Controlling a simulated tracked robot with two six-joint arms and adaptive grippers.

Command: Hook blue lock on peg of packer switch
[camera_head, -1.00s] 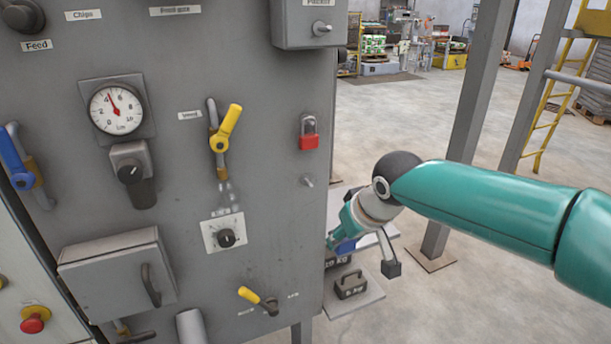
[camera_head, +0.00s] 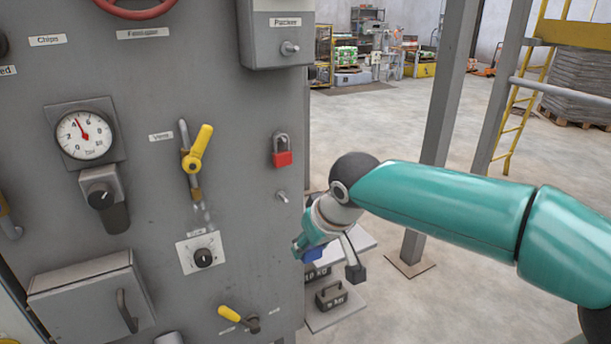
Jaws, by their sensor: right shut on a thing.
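My right gripper (camera_head: 322,250) is beyond the right edge of the grey panel, low down. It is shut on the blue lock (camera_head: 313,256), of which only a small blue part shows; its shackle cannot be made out. The packer switch (camera_head: 289,48) is a grey box labelled Packer with a short metal peg or knob, at the panel's upper right, well above my gripper. A red padlock (camera_head: 282,157) hangs on the panel below it. A bare metal peg (camera_head: 282,196) sticks out under the red padlock. My left gripper is not in view.
The panel (camera_head: 150,200) carries a gauge (camera_head: 84,135), a yellow-handled valve (camera_head: 195,155), a dial (camera_head: 203,257) and a small yellow lever (camera_head: 238,318). Dark weights (camera_head: 331,295) sit on a platform below my gripper. A grey post (camera_head: 450,85) stands to the right.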

